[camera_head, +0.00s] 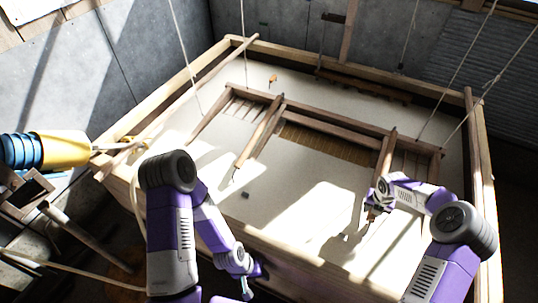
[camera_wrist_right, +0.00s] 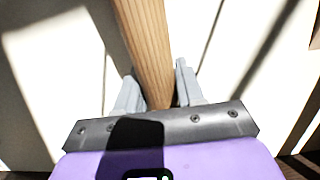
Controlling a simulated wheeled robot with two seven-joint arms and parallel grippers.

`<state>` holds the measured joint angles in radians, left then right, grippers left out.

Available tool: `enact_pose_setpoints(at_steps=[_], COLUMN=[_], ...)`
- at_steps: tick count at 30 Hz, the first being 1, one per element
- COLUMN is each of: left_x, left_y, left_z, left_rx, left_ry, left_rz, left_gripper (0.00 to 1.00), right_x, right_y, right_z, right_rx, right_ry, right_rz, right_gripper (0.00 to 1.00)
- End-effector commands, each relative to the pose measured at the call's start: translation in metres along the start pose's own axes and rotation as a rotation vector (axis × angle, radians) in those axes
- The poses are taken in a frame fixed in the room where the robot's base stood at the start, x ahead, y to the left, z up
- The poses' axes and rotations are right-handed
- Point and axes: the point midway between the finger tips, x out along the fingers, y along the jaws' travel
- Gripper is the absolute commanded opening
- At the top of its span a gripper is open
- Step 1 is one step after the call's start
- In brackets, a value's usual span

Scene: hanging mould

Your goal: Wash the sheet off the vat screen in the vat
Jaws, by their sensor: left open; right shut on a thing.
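The large wooden vat (camera_head: 225,75) holds pale, milky liquid. A brown slatted screen (camera_head: 330,148) shows in the middle of a hanging wooden frame (camera_head: 340,120); its near part is lost in the pale surface. I cannot make out a separate sheet on it. My right gripper (camera_head: 375,202) is shut on the right wooden bar (camera_head: 386,155), which runs between its fingers (camera_wrist_right: 157,98) in the right wrist view (camera_wrist_right: 146,45). My left gripper (camera_head: 245,284) is open and empty, at the vat's near side, apart from the left bar (camera_head: 260,132).
Several ropes (camera_head: 240,45) hang down to the frame. A wooden pole (camera_head: 212,75) lies across the vat's left corner. A yellow and blue cylinder (camera_head: 60,150) and wooden pieces (camera_head: 80,235) are at the left. Pale surface lies open in the near middle.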

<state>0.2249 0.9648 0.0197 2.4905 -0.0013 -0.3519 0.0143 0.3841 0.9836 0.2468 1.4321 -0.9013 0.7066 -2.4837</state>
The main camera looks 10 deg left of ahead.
Motion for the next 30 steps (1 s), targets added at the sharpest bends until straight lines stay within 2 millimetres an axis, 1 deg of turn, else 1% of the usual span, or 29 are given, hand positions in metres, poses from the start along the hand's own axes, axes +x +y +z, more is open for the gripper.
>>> enact_pose_setpoints(at_steps=[1, 6, 30], left_x=[-0.007, -0.027, -0.104], left_y=[0.003, 0.010, 0.039], left_z=[0.000, 0.001, 0.005], left_rx=[0.000, 0.000, 0.000], left_ry=[0.000, 0.000, 0.000], left_rz=[0.000, 0.000, 0.000], left_gripper=[0.43, 0.43, 0.43], right_x=[-0.007, -0.034, -0.145], right_y=[-0.001, -0.001, 0.000], right_z=[-0.001, 0.004, 0.019], right_rx=[0.001, 0.002, 0.001], right_ry=[0.009, 0.021, 0.091], right_rz=[-0.001, -0.002, -0.001], right_gripper=[0.00, 0.00, 0.00])
